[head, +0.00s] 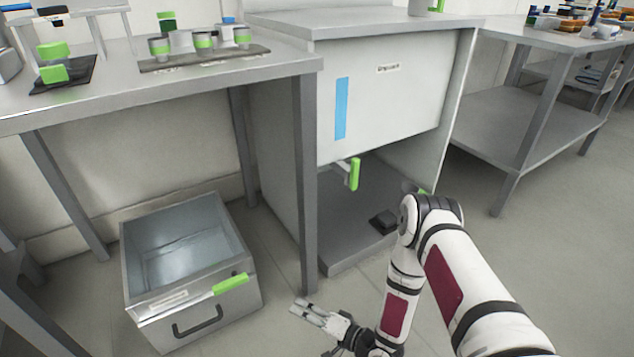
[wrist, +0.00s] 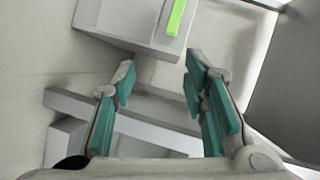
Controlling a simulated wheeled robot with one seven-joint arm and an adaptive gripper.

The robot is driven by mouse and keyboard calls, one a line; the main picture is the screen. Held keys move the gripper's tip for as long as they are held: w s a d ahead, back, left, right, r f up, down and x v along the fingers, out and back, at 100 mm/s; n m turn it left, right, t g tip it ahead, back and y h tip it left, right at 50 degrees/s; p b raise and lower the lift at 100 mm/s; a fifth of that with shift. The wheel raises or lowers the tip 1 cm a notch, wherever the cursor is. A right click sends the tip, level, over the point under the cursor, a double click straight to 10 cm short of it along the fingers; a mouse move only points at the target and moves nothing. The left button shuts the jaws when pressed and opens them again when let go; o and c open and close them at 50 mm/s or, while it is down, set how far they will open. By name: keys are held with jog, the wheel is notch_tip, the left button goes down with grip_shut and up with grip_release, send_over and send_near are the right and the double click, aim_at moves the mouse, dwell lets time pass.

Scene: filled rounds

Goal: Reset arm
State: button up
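My gripper (head: 309,311) is low over the floor in the head view, right of the open metal bin (head: 150,312) and in front of the cabinet (head: 375,110). My arm bends down to it from the lower right. In the wrist view my gripper (wrist: 160,80) has its two teal-padded fingers spread apart, with nothing between them. A grey box-like thing with a green strip (wrist: 175,17) shows beyond the fingertips at the top. I cannot tell for sure which item it is.
A metal table (head: 60,105) stands at the left, bearing a dark tray (head: 160,66) with several green-banded rounds. Its front leg (head: 305,200) is close to the cabinet. The cabinet's lower bay is open, with a green-handled latch (head: 354,174). A shelf table (head: 530,120) stands back right; floor right is clear.

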jog(key=w+d+r+n+g+h, duration=0.1)
jog(key=w+d+r+n+h, duration=0.2)
jog(key=w+r, duration=0.35)
jog(key=w+d+r+n+h, duration=0.1)
jog(key=w+d+r+h, duration=0.2)
jog(key=w+d+r, duration=0.35)
jog(key=s+d+r+g+h, duration=0.1)
jog(key=s+d+r+h, duration=0.15)
jog(key=d+r, duration=0.45)
jog(key=s+d+r+h, duration=0.2)
jog(key=d+r+h, duration=0.15)
jog(key=r, duration=0.65)
jog(key=s+d+r+g+h, duration=0.1)
jog(key=s+d+r+g, duration=0.15)
jog(key=s+r, duration=0.55)
jog(key=s+d+r+g+h, duration=0.1)
jog(key=s+d+r+h, duration=0.15)
jog(key=s+r, duration=0.45)
jog(key=s+a+r+g+y, duration=0.1)
jog(key=s+g, duration=0.1)
jog(key=s, duration=1.1)
jog(key=s+a+r+g+y, duration=0.1)
jog(key=s+a+r+y, duration=0.1)
jog(key=s, duration=1.2)
notch_tip(320, 180, up, 39)
jog(key=t+p, duration=0.4)
jog(key=p, duration=3.3)
jog(key=shift+w+d+p, duration=0.3)
jog(key=shift+w, duration=0.15)
